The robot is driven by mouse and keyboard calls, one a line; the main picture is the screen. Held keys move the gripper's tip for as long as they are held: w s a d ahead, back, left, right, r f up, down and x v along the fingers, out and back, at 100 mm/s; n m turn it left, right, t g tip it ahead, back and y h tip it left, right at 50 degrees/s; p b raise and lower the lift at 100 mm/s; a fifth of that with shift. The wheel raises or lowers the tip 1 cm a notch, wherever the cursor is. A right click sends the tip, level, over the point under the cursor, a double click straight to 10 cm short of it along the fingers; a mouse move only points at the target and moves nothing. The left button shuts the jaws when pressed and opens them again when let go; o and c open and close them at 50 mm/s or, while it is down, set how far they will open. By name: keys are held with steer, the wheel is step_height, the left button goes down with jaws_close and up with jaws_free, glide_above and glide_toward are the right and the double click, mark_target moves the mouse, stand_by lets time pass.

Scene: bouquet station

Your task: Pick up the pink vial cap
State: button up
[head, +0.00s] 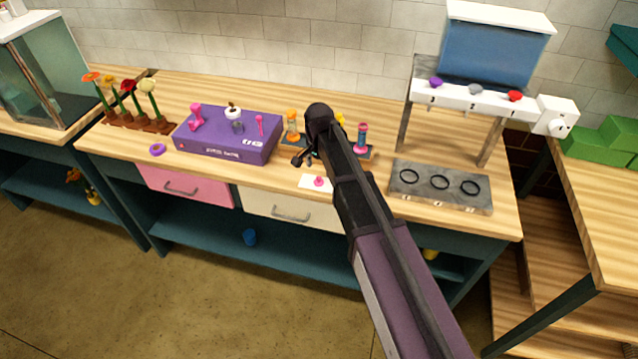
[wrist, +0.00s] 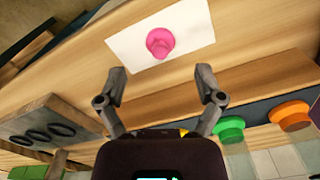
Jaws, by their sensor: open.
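The pink vial cap (head: 319,181) sits on a white card (head: 308,186) near the front edge of the wooden counter. In the wrist view the cap (wrist: 160,43) is round with a raised knob and lies on the white card (wrist: 193,30). My gripper (wrist: 164,77) is open and empty, and the cap shows beyond the gap between its two fingers. In the head view my gripper (head: 303,159) is small and partly hidden by my arm, above the counter behind the card.
A vial rack (head: 366,153) with colored vials stands behind, partly hidden by my arm. A purple machine (head: 225,152) is to the left. A grey plate with black rings (head: 440,200) and a dispenser stand (head: 470,97) are to the right.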

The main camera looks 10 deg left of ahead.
mark_target(319, 178)
steer(key=shift+f+b, duration=1.85)
steer(key=shift+f, duration=0.25)
steer(key=shift+c, duration=0.2)
steer(key=c, duration=0.9)
steer(key=shift+c, duration=0.2)
